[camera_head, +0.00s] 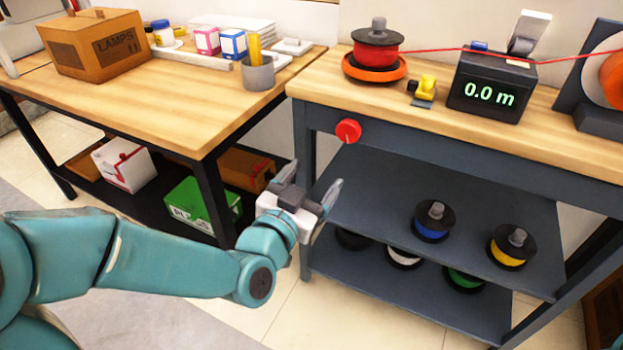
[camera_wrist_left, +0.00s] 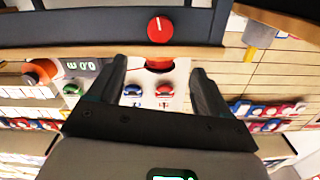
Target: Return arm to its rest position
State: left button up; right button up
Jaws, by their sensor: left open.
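My left arm (camera_head: 180,262) comes in from the left of the head view, bent at the elbow. Its gripper (camera_head: 312,192) is open and empty, in front of the grey workbench's left end and below its top. A red knob (camera_head: 348,131) on the bench's front edge is just above and beyond the fingers. In the left wrist view the two fingers of the left gripper (camera_wrist_left: 157,80) stand apart with nothing held between them. The red knob (camera_wrist_left: 160,30) shows above the gap, apart from the fingers. My right gripper is not in view.
The workbench (camera_head: 430,112) carries a red spool (camera_head: 376,50) on an orange base, and a meter (camera_head: 490,85) reading 0.0 m. Spools, including a blue one (camera_head: 433,222), stand on its shelves. A wooden table (camera_head: 190,105) with a lamps box (camera_head: 97,43) stands left. Open floor lies below the arm.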

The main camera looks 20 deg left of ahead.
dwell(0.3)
pick_arm(q)
jog(key=s+d+f+g+h, duration=0.2)
jog(key=f+g, duration=0.7)
jog(key=f, duration=1.9)
jog(key=s+d+f+n+g+h, duration=0.1)
jog(key=s+d+f+n+g, duration=0.2)
jog(key=s+f, duration=0.45)
jog(key=s+d+f+n+g, duration=0.1)
jog(key=s+d+f+g, duration=0.1)
jog(key=s+f+g, duration=0.55)
notch_tip(320, 180, up, 29)
jog(key=s+t+p, duration=0.2)
jog(key=p, duration=2.5)
jog(key=shift+s+d+p, duration=0.2)
jog(key=shift+s+p, duration=0.1)
jog(key=shift+s, duration=0.1)
jog(key=shift+f, duration=0.1)
